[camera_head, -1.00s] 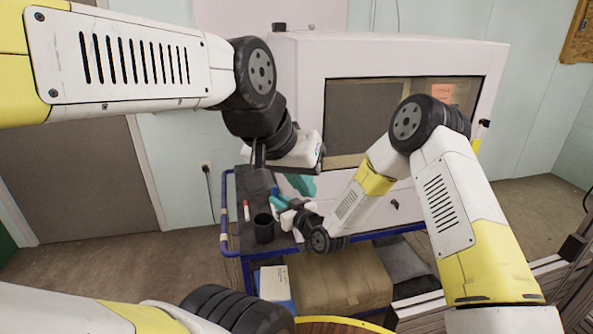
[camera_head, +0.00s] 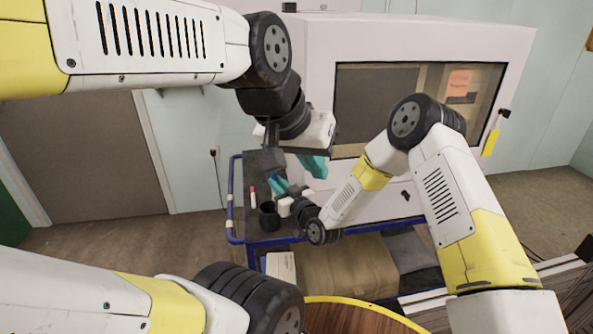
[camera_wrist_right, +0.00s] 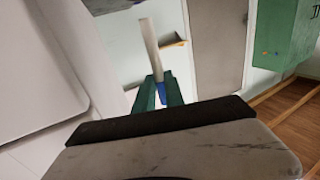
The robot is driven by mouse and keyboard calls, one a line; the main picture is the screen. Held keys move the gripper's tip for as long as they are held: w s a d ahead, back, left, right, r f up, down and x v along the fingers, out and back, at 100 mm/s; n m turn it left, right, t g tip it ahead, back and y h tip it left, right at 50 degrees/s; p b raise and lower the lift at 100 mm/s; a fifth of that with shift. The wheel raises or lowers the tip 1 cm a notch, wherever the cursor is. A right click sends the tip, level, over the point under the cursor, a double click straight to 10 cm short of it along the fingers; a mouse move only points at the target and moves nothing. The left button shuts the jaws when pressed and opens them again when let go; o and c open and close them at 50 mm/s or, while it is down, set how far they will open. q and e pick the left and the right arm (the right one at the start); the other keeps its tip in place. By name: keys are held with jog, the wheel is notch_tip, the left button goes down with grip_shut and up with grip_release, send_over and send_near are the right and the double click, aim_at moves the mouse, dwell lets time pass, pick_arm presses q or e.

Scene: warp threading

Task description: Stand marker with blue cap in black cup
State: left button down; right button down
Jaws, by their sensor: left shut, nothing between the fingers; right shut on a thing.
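The black cup (camera_head: 268,216) stands upright on the dark top of the cart. My right gripper (camera_head: 281,185) reaches in from the right, just behind the cup, its teal fingers low over the cart top. In the right wrist view it is shut on a marker (camera_wrist_right: 149,45). The white barrel points away from the gripper, and the blue cap (camera_wrist_right: 162,93) is between the fingers. In the head view a small bit of blue shows at these fingertips, but the barrel cannot be made out. My left gripper (camera_head: 313,165) is shut and empty, hanging above and right of the right gripper.
A red-and-white marker (camera_head: 252,197) stands or lies left of the cup; I cannot tell which. The cart has a blue rail (camera_head: 230,205) along its left side. A large white cabinet (camera_head: 420,50) stands behind. A tan bag (camera_head: 345,268) is on the lower shelf.

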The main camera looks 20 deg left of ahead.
jog(key=shift+f, duration=3.05)
jog(key=c, duration=1.3)
grip_release()
jog(key=shift+c, duration=0.2)
jog(key=v, duration=0.7)
jog(key=shift+s+d, duration=0.25)
jog(key=shift+d, duration=0.05)
